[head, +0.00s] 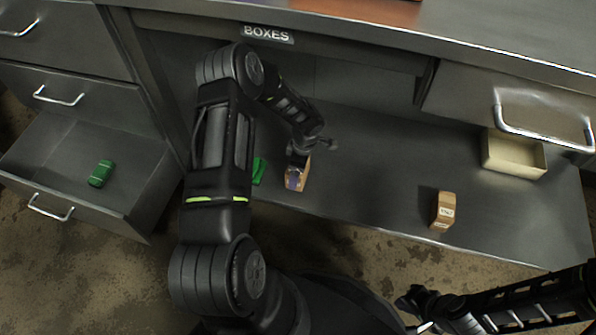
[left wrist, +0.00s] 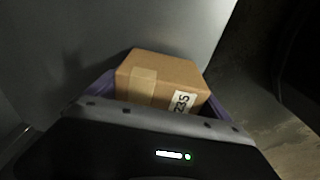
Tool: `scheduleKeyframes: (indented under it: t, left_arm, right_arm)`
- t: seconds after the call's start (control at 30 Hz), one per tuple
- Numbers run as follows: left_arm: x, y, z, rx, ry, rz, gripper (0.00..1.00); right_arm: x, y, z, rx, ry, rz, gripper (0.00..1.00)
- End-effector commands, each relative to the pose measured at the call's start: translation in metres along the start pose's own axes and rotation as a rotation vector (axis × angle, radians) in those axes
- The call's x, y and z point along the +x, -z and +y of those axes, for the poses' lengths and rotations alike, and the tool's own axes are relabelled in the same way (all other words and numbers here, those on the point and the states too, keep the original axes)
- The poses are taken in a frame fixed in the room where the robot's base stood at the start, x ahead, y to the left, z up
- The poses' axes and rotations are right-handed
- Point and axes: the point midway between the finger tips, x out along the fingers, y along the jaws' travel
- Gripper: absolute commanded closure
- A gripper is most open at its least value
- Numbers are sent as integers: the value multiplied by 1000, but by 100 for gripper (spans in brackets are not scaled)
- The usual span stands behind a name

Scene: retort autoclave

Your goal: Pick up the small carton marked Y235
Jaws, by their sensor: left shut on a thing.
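A small brown carton (left wrist: 165,78) with tape and a white label reading "235", its first character hidden, sits between the purple fingers of my left gripper (left wrist: 160,98) in the left wrist view. In the head view the left gripper (head: 297,176) is low over the shelf under the BOXES sign, shut on this carton (head: 305,174). I cannot tell whether the carton touches the shelf. My right gripper (head: 422,308) is at the lower right, in front of the shelf, away from the carton; its jaw opening is unclear.
A second small carton (head: 445,211) with a white label stands near the shelf's front edge. A cream open box (head: 514,155) is at the right. A green item (head: 259,170) lies beside the held carton. A drawer (head: 62,200) at left stands open with a green object (head: 101,173) inside.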

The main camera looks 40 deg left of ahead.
Motion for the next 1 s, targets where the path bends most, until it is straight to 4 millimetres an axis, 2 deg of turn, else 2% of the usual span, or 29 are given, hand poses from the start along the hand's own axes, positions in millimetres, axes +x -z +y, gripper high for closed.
scheduleKeyframes:
  t: [0.03, 0.37, 0.6, 0.83, 1.0]
  left_arm:
    - [-6, 0, -5, 5, 1, 2, 64]
    - [-4, 0, -83, 7, 3, 3, 64]
    - [0, -1, -130, 9, 1, 3, 64]
    - [1, -1, -163, 6, 3, 2, 64]
    - [-1, 0, -177, 3, 3, 1, 64]
  right_arm:
    - [-5, 0, -2, 0, 0, -1, 100]
    - [-14, -2, -4, -1, 0, -7, 100]
    - [-1, -1, 0, 0, 0, -2, 100]
    - [16, 2, 5, 1, 0, 8, 100]
    - [21, 2, 6, 2, 0, 11, 100]
